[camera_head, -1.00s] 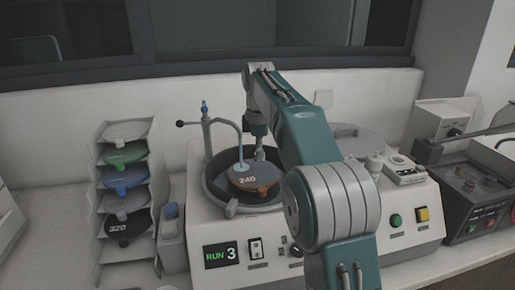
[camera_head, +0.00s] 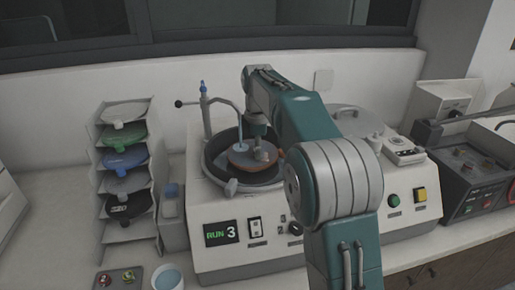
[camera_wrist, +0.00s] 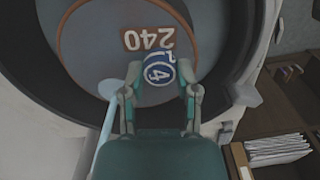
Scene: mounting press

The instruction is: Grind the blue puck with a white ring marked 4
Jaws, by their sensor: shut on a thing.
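The blue puck (camera_wrist: 158,72) with a white ring and a white 4 is between the fingertips of my gripper (camera_wrist: 160,88) in the wrist view. My gripper is shut on it, over the grinding disc marked 240 (camera_wrist: 90,65). I cannot tell whether the puck touches the disc. In the head view my gripper (camera_head: 260,150) reaches down over the same disc (camera_head: 240,160), inside the dark round bowl (camera_head: 215,165) of the grinder. The grinder's display (camera_head: 220,233) reads RUN 3.
A bent water spout (camera_head: 241,118) stands over the disc. A rack of several discs (camera_head: 125,165) is at the left. A small tray (camera_head: 118,280) and a round container with blue contents (camera_head: 167,278) are at the front. A control box (camera_head: 470,170) is at the right.

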